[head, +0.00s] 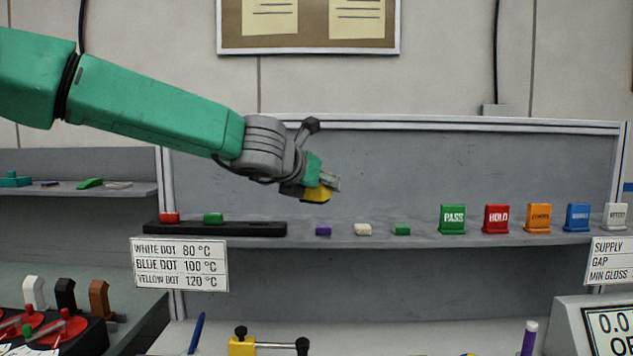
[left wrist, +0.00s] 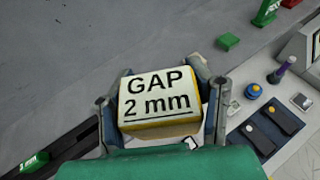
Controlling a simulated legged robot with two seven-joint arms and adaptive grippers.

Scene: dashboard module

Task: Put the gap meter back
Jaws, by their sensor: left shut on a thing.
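The gap meter (left wrist: 158,98) is a yellow block with a white face reading "GAP 2 mm". My left gripper (left wrist: 160,105) is shut on it, with fingers on both sides. In the head view, the meter's yellow body (head: 318,194) shows at the end of my left gripper (head: 325,184), above the shelf (head: 340,237). On the shelf's left part lies a black rack (head: 255,229) with a red block (head: 169,218) and a green block (head: 213,218) on it, and a bare stretch to their right. My right gripper is not in view.
Purple (head: 323,230), cream (head: 362,229) and green (head: 401,229) blocks lie on the shelf right of the rack. Upright tags including PASS (head: 452,219) and HOLD (head: 496,219) stand further right. A grey back panel (head: 420,170) rises behind the shelf.

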